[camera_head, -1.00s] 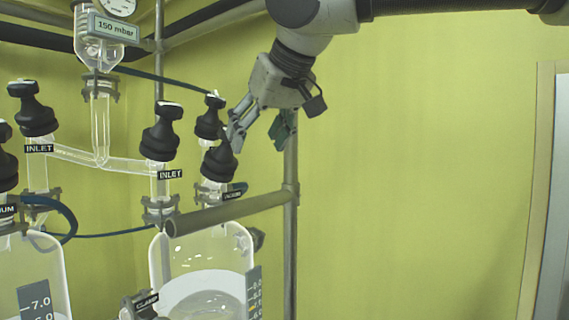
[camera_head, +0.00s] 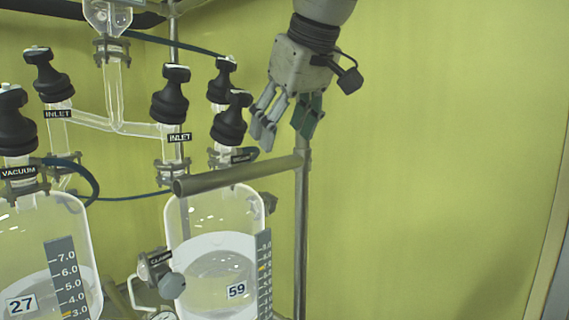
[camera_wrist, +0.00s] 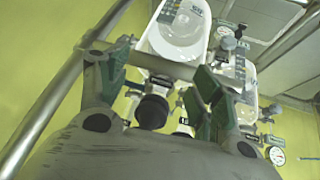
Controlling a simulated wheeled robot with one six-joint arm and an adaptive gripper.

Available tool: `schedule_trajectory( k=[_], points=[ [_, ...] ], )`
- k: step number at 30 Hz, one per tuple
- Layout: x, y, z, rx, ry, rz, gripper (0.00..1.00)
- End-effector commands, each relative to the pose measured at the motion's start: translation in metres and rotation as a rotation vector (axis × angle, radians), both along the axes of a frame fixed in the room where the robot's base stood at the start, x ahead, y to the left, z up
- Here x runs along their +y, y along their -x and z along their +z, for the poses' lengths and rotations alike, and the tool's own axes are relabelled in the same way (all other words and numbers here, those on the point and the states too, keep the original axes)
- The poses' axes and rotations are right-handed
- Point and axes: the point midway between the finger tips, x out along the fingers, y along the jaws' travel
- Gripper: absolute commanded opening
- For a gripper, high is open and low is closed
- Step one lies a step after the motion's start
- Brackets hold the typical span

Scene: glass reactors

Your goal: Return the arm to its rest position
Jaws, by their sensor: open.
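My gripper (camera_head: 284,128) hangs from the top of the head view with its fingers pointing down. It is open and nothing shows between its fingers. It is to the right of the black valve knob (camera_head: 230,118) over the right vessel (camera_head: 208,212) and above the end of the grey frame rail (camera_head: 240,174). In the wrist view its two green-padded fingers (camera_wrist: 156,95) are spread apart. A black knob (camera_wrist: 152,111) shows beyond them, and a white-bodied vessel (camera_wrist: 178,38) stands behind.
A left vessel (camera_head: 80,225) marked 27 stands beside the one marked 59. Several black knobs, glass tubes and blue hoses stand close to the left. A vertical grey pole (camera_head: 301,235) rises below my gripper. The yellow wall (camera_head: 430,160) on the right is clear.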

Motion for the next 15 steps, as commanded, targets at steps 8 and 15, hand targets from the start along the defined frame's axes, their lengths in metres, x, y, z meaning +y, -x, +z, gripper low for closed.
schedule_trajectory(
  k=[8,15],
  points=[
    [-0.039,0.017,-0.089,0.105,0.124,0.198,0.66],
    [-0.134,0.011,-0.149,0.194,0.118,0.092,0.66]
  ],
)
